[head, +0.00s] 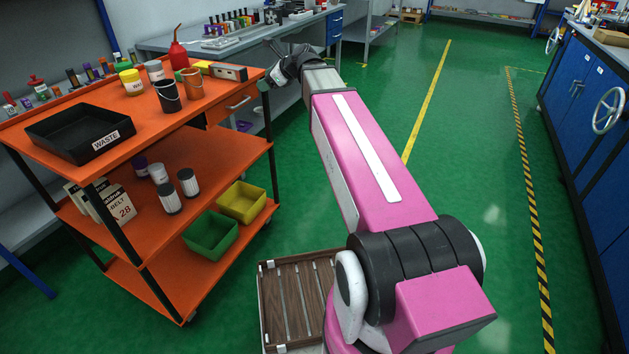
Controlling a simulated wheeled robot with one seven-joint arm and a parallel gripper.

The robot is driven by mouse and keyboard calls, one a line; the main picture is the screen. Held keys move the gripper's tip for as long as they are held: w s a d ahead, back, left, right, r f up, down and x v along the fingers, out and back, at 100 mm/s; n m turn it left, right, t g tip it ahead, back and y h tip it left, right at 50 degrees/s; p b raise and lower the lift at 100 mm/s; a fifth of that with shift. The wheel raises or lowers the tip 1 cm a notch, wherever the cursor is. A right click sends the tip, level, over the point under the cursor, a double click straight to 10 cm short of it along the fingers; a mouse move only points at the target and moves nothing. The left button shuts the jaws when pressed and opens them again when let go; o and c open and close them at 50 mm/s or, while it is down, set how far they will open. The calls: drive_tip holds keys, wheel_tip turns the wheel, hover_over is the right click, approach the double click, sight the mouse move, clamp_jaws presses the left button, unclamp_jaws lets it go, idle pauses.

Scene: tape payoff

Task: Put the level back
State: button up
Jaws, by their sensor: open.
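An orange cart (225,107) stands at the left. Near the right end of its top lies a short grey bar-shaped block (229,72), which may be the level; I cannot tell for sure. A yellow piece (203,67) lies just behind and left of it. My gripper (272,47) is at the end of my pink arm, just beyond the cart's right end and to the right of the block, apart from it in the picture. It is small and seen partly from behind, and it looks open with nothing visible in it.
The cart top also holds a black WASTE tray (40,126), a red oil can (178,52), a dark pail (168,96) and a copper-coloured pail (193,84). A bench (160,43) stands behind. A slatted wooden pallet (278,300) lies on the floor. Green floor is clear at right.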

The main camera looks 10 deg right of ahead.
drive_tip(key=s+d+f+n+g+h, duration=0.2)
drive_tip(key=s+f+n, duration=0.5)
drive_tip(key=f, duration=0.4)
drive_tip(key=s+d+f+n+g+h, duration=0.2)
drive_tip(key=s+d+f+n+h, duration=0.2)
drive_tip(key=f, duration=0.7)
drive_tip(key=s+d+f+n+g+h, duration=0.3)
drive_tip(key=s+d+f+n, duration=0.4)
drive_tip(key=s+f+n, duration=0.4)
drive_tip(key=shift+s+n, duration=0.3)
drive_tip(key=shift+s, duration=0.25)
drive_tip(key=shift+f, duration=0.1)
